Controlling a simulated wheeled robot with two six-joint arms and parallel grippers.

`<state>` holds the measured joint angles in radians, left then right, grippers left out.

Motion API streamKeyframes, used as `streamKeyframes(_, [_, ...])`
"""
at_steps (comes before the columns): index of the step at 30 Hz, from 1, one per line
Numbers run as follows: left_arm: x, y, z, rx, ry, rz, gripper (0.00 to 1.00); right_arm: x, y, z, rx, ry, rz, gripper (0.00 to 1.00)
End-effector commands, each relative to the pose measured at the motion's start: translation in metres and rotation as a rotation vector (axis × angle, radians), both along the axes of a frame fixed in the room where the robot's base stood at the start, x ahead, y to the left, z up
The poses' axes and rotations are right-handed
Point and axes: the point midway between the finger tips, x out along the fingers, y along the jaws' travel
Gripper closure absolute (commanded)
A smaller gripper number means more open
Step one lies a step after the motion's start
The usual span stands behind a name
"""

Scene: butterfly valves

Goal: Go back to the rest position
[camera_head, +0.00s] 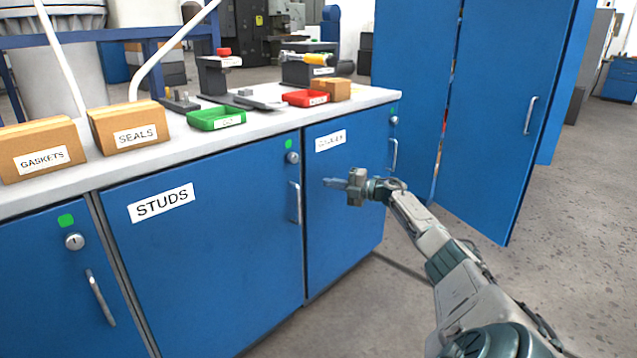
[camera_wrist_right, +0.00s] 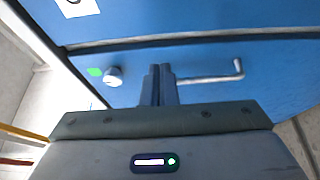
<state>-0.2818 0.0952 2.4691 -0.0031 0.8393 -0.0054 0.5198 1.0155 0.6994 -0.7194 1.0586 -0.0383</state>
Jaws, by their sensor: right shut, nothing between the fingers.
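My right gripper (camera_head: 335,183) reaches in from the lower right in the head view, in front of the blue cabinet door (camera_head: 340,235) at the right end of the bench. Its fingers are shut with nothing between them. In the right wrist view the shut fingers (camera_wrist_right: 159,84) point at the blue cabinet fronts, and a door handle (camera_wrist_right: 215,76) shows just beyond them. Whether the fingers touch the cabinet cannot be told. My left gripper is not in view.
The bench top (camera_head: 180,150) holds a GASKETS box (camera_head: 40,150), a SEALS box (camera_head: 128,127), a green tray (camera_head: 216,118) and a red tray (camera_head: 305,98). A tall blue cabinet (camera_head: 490,110) stands open at the right. The floor (camera_head: 590,230) beside it is clear.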

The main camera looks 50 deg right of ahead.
Motion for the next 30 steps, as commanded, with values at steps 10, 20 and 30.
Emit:
streamKeyframes(10, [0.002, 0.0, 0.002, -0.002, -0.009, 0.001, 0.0, -0.037, -0.033, 0.0, -0.002, 0.002, -0.001, 1.0])
streamKeyframes(20, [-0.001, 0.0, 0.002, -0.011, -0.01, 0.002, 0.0, -0.038, -0.033, -0.001, 0.0, 0.0, 0.003, 1.0])
streamKeyframes(30, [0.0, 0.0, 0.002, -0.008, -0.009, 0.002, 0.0, 0.008, 0.136, -0.039, 0.146, -0.097, 0.257, 1.0])
